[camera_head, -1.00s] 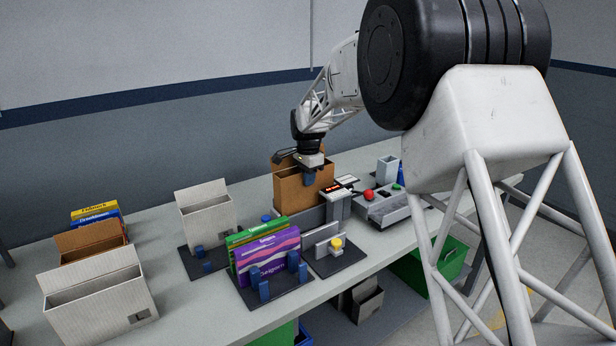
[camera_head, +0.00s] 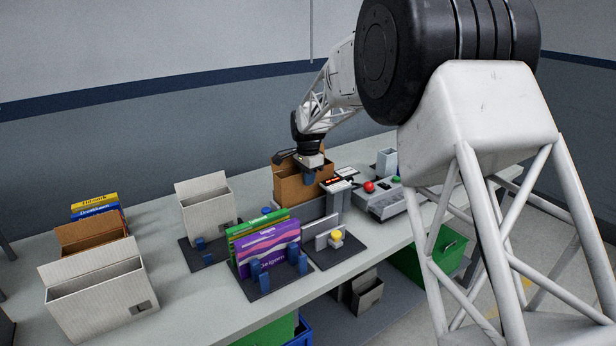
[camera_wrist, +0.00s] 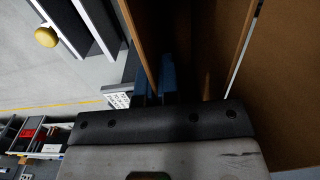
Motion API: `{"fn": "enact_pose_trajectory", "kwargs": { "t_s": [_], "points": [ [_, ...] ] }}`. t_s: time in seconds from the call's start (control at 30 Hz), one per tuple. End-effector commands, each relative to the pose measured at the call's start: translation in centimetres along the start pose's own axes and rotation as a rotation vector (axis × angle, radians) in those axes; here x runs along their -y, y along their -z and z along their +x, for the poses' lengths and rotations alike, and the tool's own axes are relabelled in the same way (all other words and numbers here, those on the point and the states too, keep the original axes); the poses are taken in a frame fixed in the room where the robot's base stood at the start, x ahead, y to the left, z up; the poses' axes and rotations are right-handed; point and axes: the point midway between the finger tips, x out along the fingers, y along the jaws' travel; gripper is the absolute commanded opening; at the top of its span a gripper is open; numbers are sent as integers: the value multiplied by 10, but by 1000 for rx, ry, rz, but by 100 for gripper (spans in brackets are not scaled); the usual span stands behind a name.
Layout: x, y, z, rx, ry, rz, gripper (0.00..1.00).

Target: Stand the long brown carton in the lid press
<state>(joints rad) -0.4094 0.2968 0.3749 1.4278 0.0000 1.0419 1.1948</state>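A brown carton (camera_head: 291,188) with an open top and a raised back flap stands upright at the back of the bench. My gripper (camera_head: 309,176) is over its right end. In the wrist view, the blue fingers (camera_wrist: 154,84) lie on either side of one carton wall (camera_wrist: 138,40) and look closed on it. A grey upright plate with a control panel (camera_head: 338,184), which looks like the lid press, stands right in front of the carton. The plate hides the carton's bottom, so I cannot tell whether it is seated. Another brown carton (camera_head: 95,240) stands at far left.
Ribbed white cartons stand at left (camera_head: 95,293) and centre left (camera_head: 207,213). Purple (camera_head: 270,262) and green boxes stand in a blue-posted holder. A yellow-knobbed fixture (camera_head: 336,236) is at the front. A grey box with a red button (camera_head: 369,187) is at right.

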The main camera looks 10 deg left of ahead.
Motion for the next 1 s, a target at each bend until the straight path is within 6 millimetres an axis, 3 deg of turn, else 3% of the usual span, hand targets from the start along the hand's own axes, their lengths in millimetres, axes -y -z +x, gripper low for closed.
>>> {"fn": "enact_pose_trajectory", "kwargs": {
  "t_s": [1.0],
  "points": [
    [0, 0, 29, 0, 0, 0, 0]
  ]
}}
